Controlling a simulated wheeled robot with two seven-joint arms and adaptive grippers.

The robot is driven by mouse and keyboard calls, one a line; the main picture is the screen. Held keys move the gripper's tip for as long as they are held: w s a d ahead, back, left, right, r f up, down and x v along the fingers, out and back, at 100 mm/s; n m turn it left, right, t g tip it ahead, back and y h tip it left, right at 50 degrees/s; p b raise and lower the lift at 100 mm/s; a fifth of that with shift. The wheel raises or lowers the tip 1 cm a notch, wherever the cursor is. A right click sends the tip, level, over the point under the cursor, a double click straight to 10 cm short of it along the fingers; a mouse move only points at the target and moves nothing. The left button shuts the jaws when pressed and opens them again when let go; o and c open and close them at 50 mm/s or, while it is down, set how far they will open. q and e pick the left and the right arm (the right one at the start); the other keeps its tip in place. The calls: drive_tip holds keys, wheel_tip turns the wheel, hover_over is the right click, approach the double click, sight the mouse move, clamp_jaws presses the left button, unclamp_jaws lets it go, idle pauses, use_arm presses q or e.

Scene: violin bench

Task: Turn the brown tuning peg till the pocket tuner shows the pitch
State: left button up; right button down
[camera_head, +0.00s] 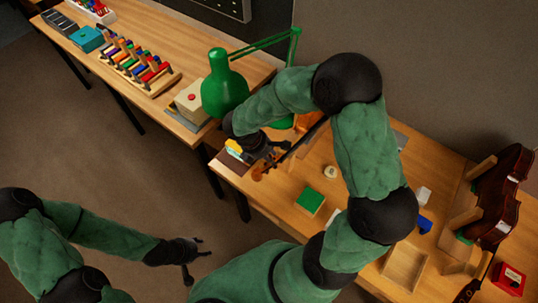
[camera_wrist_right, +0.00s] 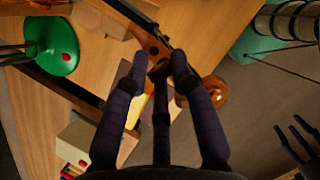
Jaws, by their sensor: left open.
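A violin neck with a brown pegbox (camera_wrist_right: 150,42) and dark pegs shows in the wrist view. In the head view it lies by the table's left end, near my right gripper (camera_head: 268,153). In the wrist view my right gripper (camera_wrist_right: 160,66) has its fingertips around a small brown part beside the pegbox. I cannot tell if they press on it or if it is the brown peg. A small yellow and light-blue item (camera_head: 235,148), perhaps the pocket tuner, lies left of the gripper; no reading is legible. My left gripper (camera_head: 194,260) is open and empty over the floor.
A green lamp (camera_head: 224,95) stands close behind my right gripper. A beige box (camera_head: 189,100) with a red button is on the left table. A green block (camera_head: 310,200) and a wooden tray (camera_head: 404,266) lie on the right table. A violin body (camera_head: 502,195) stands far right.

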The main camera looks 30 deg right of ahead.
drive_tip(key=shift+m+g, duration=0.4)
drive_tip(key=shift+m, duration=0.4)
drive_tip(key=c, duration=1.1)
unclamp_jaws()
drive_tip(key=shift+d, duration=0.1)
drive_tip(key=shift+w+a+r, duration=0.1)
drive_tip(key=shift+a+r, duration=0.1)
drive_tip(key=shift+r, duration=0.35)
drive_tip(key=v, duration=1.1)
